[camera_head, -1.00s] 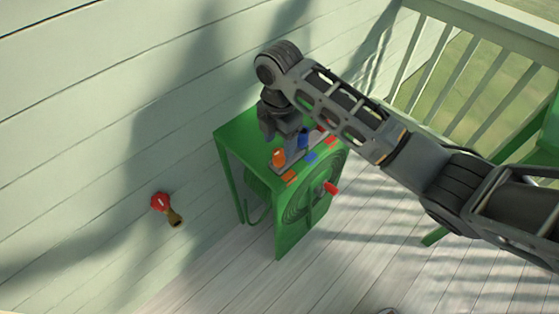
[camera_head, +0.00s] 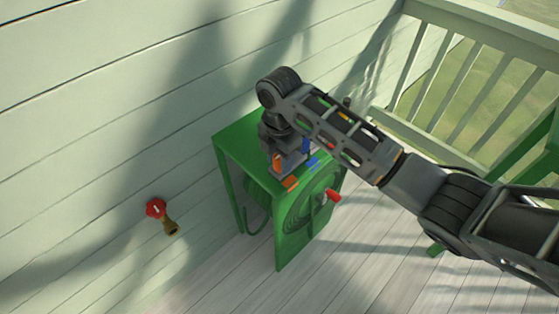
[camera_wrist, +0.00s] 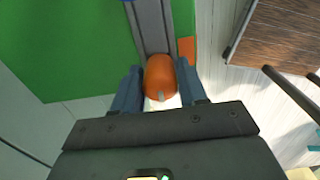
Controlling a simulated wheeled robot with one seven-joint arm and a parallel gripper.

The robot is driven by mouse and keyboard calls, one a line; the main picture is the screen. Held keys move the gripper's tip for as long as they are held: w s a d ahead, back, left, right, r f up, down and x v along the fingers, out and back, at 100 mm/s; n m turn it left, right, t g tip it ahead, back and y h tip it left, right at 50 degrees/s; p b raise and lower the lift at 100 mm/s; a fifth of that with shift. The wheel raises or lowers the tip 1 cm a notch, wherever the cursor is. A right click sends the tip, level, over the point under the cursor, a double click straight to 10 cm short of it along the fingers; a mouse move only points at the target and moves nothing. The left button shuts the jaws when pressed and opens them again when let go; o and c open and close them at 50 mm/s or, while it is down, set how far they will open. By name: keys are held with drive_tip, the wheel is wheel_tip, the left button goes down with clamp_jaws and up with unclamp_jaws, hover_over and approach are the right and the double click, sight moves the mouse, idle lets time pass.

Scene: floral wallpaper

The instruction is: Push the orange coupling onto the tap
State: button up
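The orange coupling (camera_head: 277,162) stands in a grey rack (camera_head: 290,163) on top of the green hose box. In the wrist view the coupling (camera_wrist: 160,78) lies between the two blue-grey fingers of my gripper (camera_wrist: 161,84). The fingers are spread, one on each side, and look very close to its sides; firm contact does not show. In the head view my gripper (camera_head: 280,152) is low over the rack, partly hidden by its own wrist. The tap, with red handle (camera_head: 156,208) and brass spout (camera_head: 170,226), is on the wall at left, apart from the gripper.
The green box (camera_head: 237,137) has a coiled hose and a red crank handle (camera_head: 333,195) at its front. Orange and blue tiles (camera_head: 291,182) lie along the rack. Space between box and tap is clear. A railing (camera_head: 480,52) is at right.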

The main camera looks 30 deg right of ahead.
drive_tip(key=c, duration=0.7)
drive_tip(key=shift+r+p, duration=1.1)
drive_tip(key=shift+r+p, duration=2.3)
drive_tip(key=shift+r, duration=0.15)
